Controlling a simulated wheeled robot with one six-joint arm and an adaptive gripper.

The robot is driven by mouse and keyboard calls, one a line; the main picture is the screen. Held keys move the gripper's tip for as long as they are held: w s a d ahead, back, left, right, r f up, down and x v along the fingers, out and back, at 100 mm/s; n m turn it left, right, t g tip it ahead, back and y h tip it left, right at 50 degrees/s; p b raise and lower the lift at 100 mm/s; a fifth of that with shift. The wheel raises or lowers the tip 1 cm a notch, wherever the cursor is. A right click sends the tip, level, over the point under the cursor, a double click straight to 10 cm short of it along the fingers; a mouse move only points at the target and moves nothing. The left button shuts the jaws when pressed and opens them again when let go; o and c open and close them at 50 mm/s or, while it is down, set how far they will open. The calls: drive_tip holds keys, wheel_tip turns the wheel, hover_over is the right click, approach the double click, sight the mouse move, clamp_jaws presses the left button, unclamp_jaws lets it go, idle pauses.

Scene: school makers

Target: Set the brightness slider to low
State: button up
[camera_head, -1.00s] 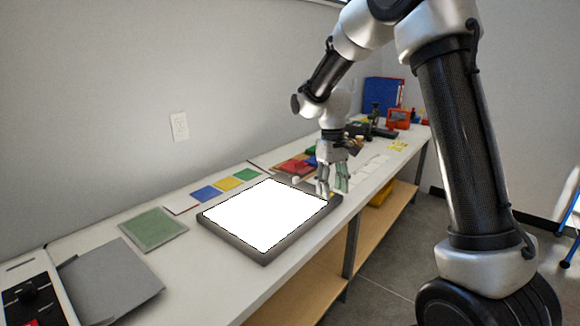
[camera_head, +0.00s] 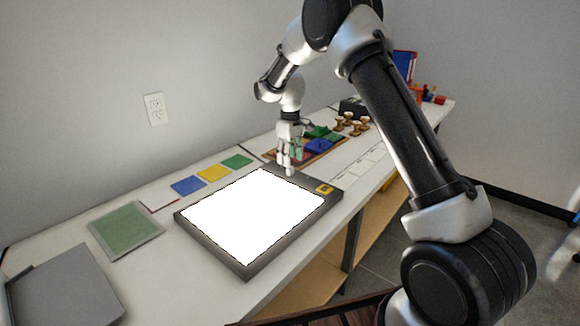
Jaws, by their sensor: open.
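A light box (camera_head: 187,231) with a dark grey frame and a bright white panel lies flat on the workbench. My gripper (camera_head: 288,165) is open, points down and is just above or beside the knob. Whether it touches the knob is not clear. No slider track can be made out.
Coloured squares (camera_head: 188,186) lie on a sheet behind the light box. A green mat (camera_head: 126,230) and a grey board (camera_head: 66,290) are to its left. A tray with red, green and blue pieces (camera_head: 318,145) and wooden stamps (camera_head: 349,118) stand beyond my gripper.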

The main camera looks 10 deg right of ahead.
sight(290, 171)
drive_tip(key=shift+f, duration=2.2)
